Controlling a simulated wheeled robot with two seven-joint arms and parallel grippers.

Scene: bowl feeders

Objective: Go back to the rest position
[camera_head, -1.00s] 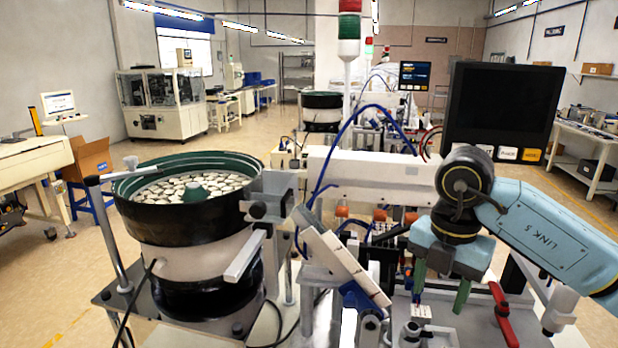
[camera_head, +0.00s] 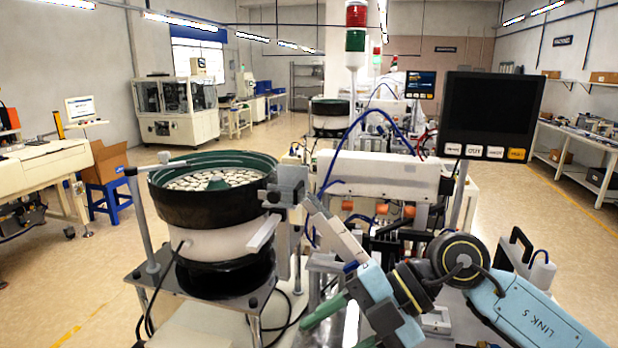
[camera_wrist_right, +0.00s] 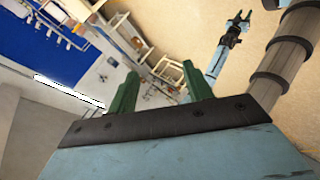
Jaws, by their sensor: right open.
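My right gripper (camera_head: 336,328) is low in the head view, in front of the feeder station. Its green fingers point down and to the left, and it holds nothing. In the right wrist view the same gripper (camera_wrist_right: 160,84) shows its two green fingers wide apart with nothing between them. My left gripper (camera_wrist_right: 240,18) shows small at the top of the right wrist view, with green fingers; it is too small to tell whether they are apart. It is not in the head view.
A bowl feeder (camera_head: 215,208) full of pale parts stands left of my right arm. A dark monitor (camera_head: 492,112) and a white machine housing (camera_head: 385,175) stand behind the arm. Open floor (camera_head: 570,255) lies to the right.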

